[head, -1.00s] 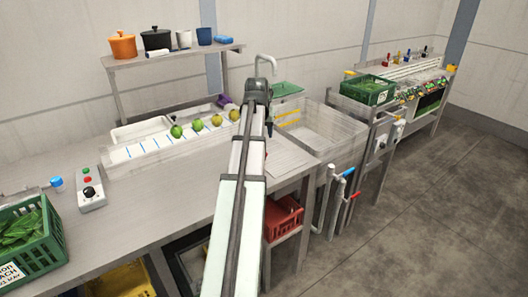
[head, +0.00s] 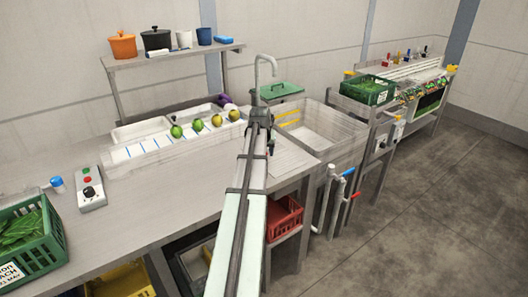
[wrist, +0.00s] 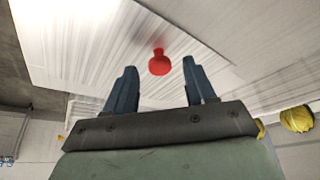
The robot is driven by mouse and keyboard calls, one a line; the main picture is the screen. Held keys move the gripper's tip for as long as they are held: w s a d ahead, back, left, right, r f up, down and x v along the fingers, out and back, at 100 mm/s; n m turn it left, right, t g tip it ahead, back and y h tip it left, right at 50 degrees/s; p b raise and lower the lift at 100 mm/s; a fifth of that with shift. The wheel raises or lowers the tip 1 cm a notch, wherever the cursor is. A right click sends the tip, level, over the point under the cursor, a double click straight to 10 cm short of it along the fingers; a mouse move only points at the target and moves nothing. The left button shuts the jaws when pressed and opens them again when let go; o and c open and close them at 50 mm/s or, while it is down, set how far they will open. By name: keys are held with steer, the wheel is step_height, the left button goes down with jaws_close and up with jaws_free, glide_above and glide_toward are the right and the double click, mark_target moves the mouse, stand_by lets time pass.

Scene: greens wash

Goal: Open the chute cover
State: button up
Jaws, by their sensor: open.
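A red knob (wrist: 159,62) stands out from a pale ribbed panel (wrist: 90,45) in the wrist view. The panel looks like the chute cover, though I cannot be certain. In the head view a ribbed panel (head: 293,160) lies on the counter just right of my arm, with a bit of red beside my wrist. My gripper (wrist: 160,68) is open, one dark blue finger on each side of the knob in the picture. No contact with the knob shows.
A tall tap (head: 265,68) stands just behind my wrist. A sink basin (head: 335,130) is to the right, with a green board (head: 281,91) behind it. A tray with several fruits (head: 125,153) lies left. A control box (head: 90,190) and green crate (head: 30,245) are further left.

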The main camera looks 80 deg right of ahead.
steer(key=shift+d+f, duration=0.15)
steer(key=shift+f, duration=0.2)
steer(key=shift+c, duration=0.5)
jaws_close()
